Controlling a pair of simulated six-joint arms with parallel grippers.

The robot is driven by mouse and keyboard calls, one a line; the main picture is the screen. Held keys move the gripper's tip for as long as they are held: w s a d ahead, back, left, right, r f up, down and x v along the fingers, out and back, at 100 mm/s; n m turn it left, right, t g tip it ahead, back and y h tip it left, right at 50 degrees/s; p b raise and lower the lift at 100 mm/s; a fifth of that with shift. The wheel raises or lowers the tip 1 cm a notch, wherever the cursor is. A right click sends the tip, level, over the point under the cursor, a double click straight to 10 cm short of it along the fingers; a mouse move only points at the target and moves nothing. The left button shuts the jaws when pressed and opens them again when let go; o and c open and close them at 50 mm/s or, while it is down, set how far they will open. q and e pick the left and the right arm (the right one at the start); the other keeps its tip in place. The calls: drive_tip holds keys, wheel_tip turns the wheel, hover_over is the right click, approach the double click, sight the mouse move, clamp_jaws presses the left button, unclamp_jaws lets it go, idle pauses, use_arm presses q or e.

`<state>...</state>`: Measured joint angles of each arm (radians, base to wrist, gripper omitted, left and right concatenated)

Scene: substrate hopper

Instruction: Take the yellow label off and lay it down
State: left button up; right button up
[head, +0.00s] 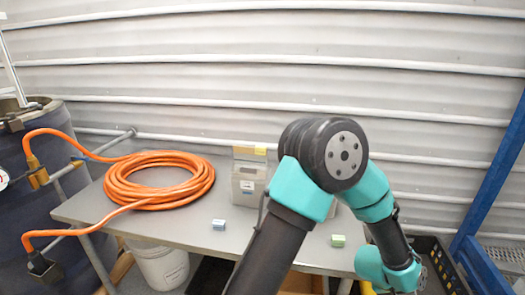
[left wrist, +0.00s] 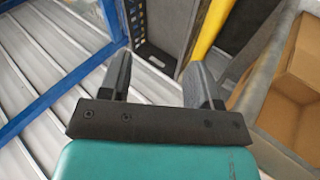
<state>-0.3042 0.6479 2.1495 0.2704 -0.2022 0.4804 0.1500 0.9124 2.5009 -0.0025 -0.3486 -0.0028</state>
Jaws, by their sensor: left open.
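A beige box-shaped hopper (head: 248,186) stands at the back of the grey table, partly behind my arm. A yellow patch (head: 260,151) shows at its top edge; it may be the yellow label, but it is too small to be sure. A small white label is on its front. My left gripper (left wrist: 157,75) is open and empty, its two dark fingers well apart. In the head view my arm bends over to the lower right, away from the hopper, and its fingers do not show. My right gripper is not in view.
An orange hose coil (head: 160,180) lies on the left of the table (head: 185,240). A blue-white block (head: 218,224) and a green block (head: 338,240) sit near its front edge. A black crate (head: 436,262), a blue post (head: 495,180) and a yellow bar (left wrist: 209,30) are at the right.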

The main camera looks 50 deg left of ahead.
use_arm(q)
drive_tip(key=w+d+r+n+h, duration=0.1)
drive_tip(key=w+d+r+n, duration=0.15)
drive_tip(key=w+r, duration=0.75)
drive_tip(key=w+a+r+n+g+y, duration=0.15)
drive_tip(key=w+a+r, duration=0.35)
drive_tip(key=a, duration=0.5)
drive_tip(key=w+a+r+n+y, duration=0.1)
drive_tip(key=w+a+r+n, duration=0.15)
drive_tip(key=a+r, duration=0.7)
drive_tip(key=s+a+r+n+g+y, duration=0.1)
drive_tip(key=s+a+r+n+y, duration=0.2)
drive_tip(key=a, duration=0.8)
drive_tip(key=s+a+r+n+g, duration=0.15)
drive_tip(key=a+r, duration=0.45)
drive_tip(key=a, duration=0.6)
drive_tip(key=s+a+r+n+g+y, duration=0.2)
drive_tip(key=s+a+r+n, duration=0.5)
drive_tip(key=s+a, duration=0.5)
drive_tip(key=shift+a+r+g, duration=0.65)
drive_tip(key=shift+r+g, duration=0.05)
drive_tip(key=shift+r, duration=0.15)
drive_tip(key=shift+s+f, duration=0.1)
